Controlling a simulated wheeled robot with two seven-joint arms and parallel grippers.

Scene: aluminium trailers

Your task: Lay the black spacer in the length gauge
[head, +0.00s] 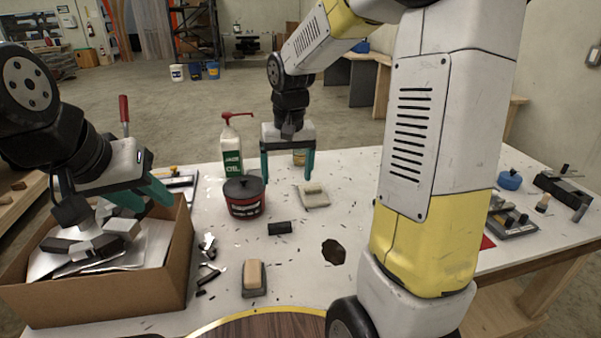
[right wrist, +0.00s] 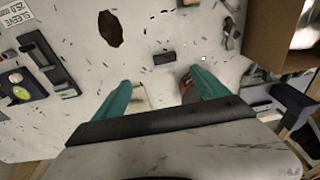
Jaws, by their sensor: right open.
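The black spacer (head: 280,228) looks like a small dark block lying on the white table, in front of the red can. It also shows in the right wrist view (right wrist: 165,57). My right gripper (head: 288,177) is open and empty, pointing down above the table beyond the spacer; its two teal fingers also show in the right wrist view (right wrist: 160,82). A long black channel-like fixture (right wrist: 47,58) at the left of the right wrist view looks like the length gauge; I cannot be certain. In the head view my right arm seems to hide it. My left gripper (head: 112,190) is open over the cardboard box.
The cardboard box (head: 95,290) of metal offcuts stands at the left. A red can (head: 245,197) and a green-white oil bottle (head: 231,150) stand near the right gripper. A wood-topped block (head: 254,277) lies in front. A sleeve label (right wrist: 15,12) lies near the fixture.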

